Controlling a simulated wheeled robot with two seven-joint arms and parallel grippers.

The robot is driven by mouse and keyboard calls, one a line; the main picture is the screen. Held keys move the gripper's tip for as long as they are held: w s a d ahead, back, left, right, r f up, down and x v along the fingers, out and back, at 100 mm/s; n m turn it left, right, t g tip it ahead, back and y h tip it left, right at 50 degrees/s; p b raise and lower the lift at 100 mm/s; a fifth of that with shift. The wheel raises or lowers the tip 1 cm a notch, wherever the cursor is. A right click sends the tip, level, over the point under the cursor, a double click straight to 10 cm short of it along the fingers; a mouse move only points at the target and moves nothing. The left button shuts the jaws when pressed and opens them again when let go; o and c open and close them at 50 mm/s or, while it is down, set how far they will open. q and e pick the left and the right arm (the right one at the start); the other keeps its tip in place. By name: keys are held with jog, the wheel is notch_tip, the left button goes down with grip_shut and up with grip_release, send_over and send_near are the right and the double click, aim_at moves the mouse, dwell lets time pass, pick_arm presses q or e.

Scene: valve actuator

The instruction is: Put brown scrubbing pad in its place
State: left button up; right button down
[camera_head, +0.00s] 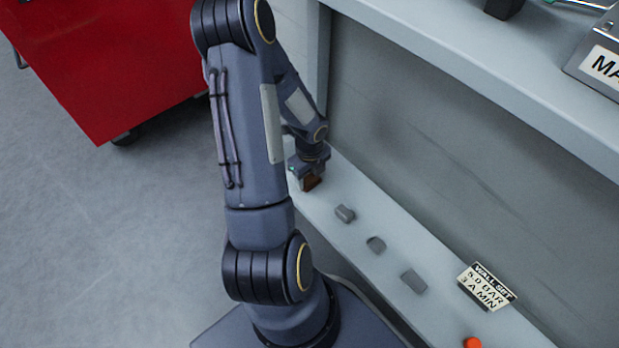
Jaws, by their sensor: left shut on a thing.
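The brown scrubbing pad (309,183) is a small dark brown block at the far left end of the low grey ledge (385,218). My left gripper (309,177) points down there and is shut on the pad. The gripper's fingers are small and partly hidden, and I cannot tell whether the pad touches the ledge. My right gripper is not in view.
Several small grey pieces (345,214) sit in a row along the ledge. A sign (487,287) and an orange round object (472,343) are nearer the right. An upper shelf (480,70) overhangs the wall. A red cabinet (110,60) stands at upper left.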

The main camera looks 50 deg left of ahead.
pick_arm(q)
jog(key=shift+r, duration=0.1)
jog(key=o, duration=0.5)
jog(key=shift+f, duration=0.2)
jog(key=o, duration=0.5)
jog(key=shift+c, duration=0.2)
